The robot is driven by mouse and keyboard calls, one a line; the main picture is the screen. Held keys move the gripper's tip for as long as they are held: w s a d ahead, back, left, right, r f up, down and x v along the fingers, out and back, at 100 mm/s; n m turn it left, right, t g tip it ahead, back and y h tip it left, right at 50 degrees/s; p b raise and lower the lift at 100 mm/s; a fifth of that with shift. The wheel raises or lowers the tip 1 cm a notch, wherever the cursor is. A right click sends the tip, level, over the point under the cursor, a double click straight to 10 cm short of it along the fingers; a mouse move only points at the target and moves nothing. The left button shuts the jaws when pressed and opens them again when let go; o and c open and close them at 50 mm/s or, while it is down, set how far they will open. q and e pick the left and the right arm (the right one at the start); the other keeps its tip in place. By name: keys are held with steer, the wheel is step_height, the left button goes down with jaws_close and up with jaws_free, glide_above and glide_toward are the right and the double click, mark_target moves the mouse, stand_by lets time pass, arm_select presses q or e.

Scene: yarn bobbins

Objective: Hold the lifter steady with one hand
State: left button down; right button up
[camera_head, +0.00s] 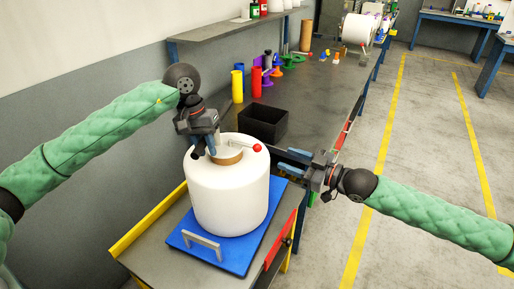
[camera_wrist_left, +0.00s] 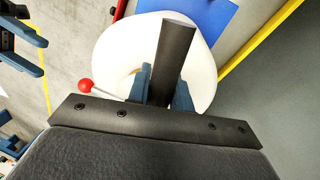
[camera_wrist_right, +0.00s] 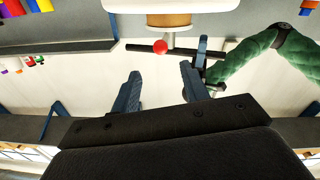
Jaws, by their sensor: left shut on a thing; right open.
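A large white yarn bobbin (camera_head: 228,195) with a brown core (camera_head: 228,157) stands upright on a blue board. The lifter is at its top, with a red knob (camera_head: 257,148) on a thin lever and a black bar (camera_wrist_left: 174,60). My left gripper (camera_head: 205,148) is above the bobbin's left side, shut on the lifter's black bar. The lifter's lower part is hidden in the core. My right gripper (camera_head: 291,162) is open and empty, right of the bobbin. In the right wrist view, the red knob (camera_wrist_right: 160,47) shows just beyond its fingers (camera_wrist_right: 160,85).
The blue board (camera_head: 255,252) has a grey handle and lies on a cart with yellow and red edges (camera_head: 148,228). A black bin (camera_head: 263,124) and several coloured spools stand on the bench (camera_head: 310,105) behind. Open floor (camera_head: 420,150) lies to the right.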

mark_target(257, 147)
steer(key=x, duration=1.1)
steer(key=shift+w+a, duration=0.2)
jaws_close()
